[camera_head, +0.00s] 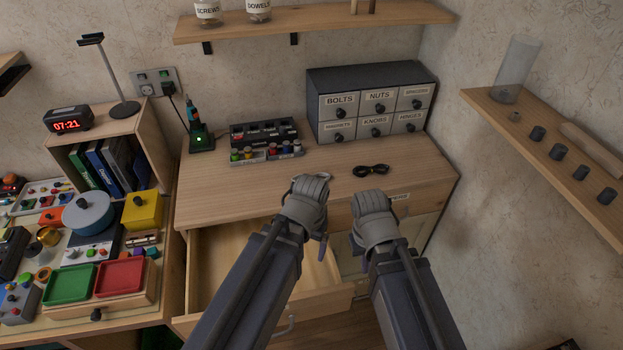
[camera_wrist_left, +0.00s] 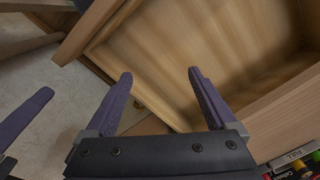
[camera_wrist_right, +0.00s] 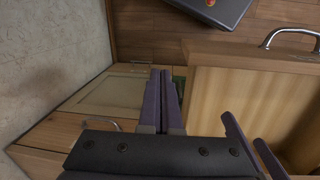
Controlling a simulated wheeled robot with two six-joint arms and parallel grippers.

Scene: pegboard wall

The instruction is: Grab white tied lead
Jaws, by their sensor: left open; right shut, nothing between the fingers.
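A black tied lead (camera_head: 371,170) lies coiled on the bare wooden desktop, in front of the small-parts drawers. My left gripper (camera_head: 312,192) is in front of the desktop, above the open drawer (camera_head: 213,262). Its fingers are spread and empty in the left wrist view (camera_wrist_left: 160,75). The visible inside of the drawer is bare wood. My right gripper (camera_head: 373,213) is beside it to the right, nearer than the black lead. Its fingers are together and empty in the right wrist view (camera_wrist_right: 161,75). My arms hide part of the drawer.
A labelled drawer cabinet (camera_head: 370,102) stands at the back of the desk. A dark organiser (camera_head: 263,135) and a charger (camera_head: 201,138) stand left of it. A crowded bench (camera_head: 165,295) is at the left. A wall shelf (camera_head: 545,150) juts out at the right.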

